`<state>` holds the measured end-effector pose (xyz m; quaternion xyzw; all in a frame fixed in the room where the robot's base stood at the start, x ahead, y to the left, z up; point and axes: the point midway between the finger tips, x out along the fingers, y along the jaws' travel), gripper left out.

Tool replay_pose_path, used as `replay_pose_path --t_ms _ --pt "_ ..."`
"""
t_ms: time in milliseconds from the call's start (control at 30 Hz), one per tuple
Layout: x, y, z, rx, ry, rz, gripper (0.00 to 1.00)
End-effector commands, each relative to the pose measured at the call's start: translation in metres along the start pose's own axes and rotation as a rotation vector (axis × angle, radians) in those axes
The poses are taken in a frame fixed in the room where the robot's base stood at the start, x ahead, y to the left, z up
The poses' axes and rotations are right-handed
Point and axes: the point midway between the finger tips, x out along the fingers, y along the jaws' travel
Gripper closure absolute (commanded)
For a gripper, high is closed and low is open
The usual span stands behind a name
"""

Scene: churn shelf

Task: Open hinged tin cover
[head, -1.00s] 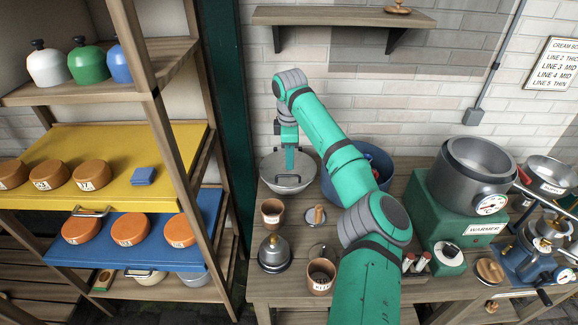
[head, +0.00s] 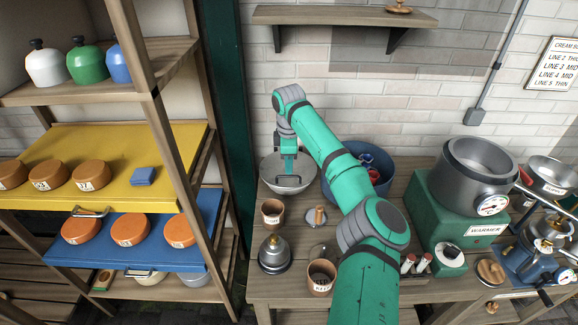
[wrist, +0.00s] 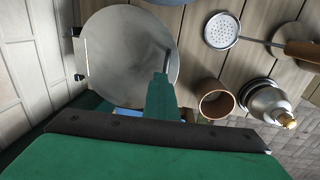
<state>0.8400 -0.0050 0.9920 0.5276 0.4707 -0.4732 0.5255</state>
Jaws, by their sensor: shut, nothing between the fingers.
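The round grey metal tin (head: 270,182) stands at the back left of the wooden bench. Its pale disc-shaped cover (wrist: 120,50) fills the upper left of the wrist view, with a bracket like a hinge at its left edge and a thin bar handle near its right edge. I cannot tell whether the cover is raised at all. My gripper (head: 289,172) is shut and empty, pointing down over the tin. In the wrist view its green finger (wrist: 160,95) overlaps the cover's right edge by the bar; contact is unclear.
A blue tub (head: 372,190) stands close right of the tin. A brown cup (head: 272,212), a grey bell-shaped object (head: 275,255) and a labelled pot (head: 320,278) stand in front. The brick wall is behind, and a wooden shelf rack (head: 160,120) is at left.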

Motion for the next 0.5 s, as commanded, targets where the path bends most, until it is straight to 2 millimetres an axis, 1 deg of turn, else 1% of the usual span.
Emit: replay_pose_path --t_ms 67,300,500 --pt "0.0001 0.0000 0.0007 0.001 0.000 0.000 1.00" --pt "0.0001 -0.0001 -0.0077 -0.009 0.001 0.000 1.00" --pt "0.0001 0.0000 -0.0026 -0.003 0.000 0.000 1.00"
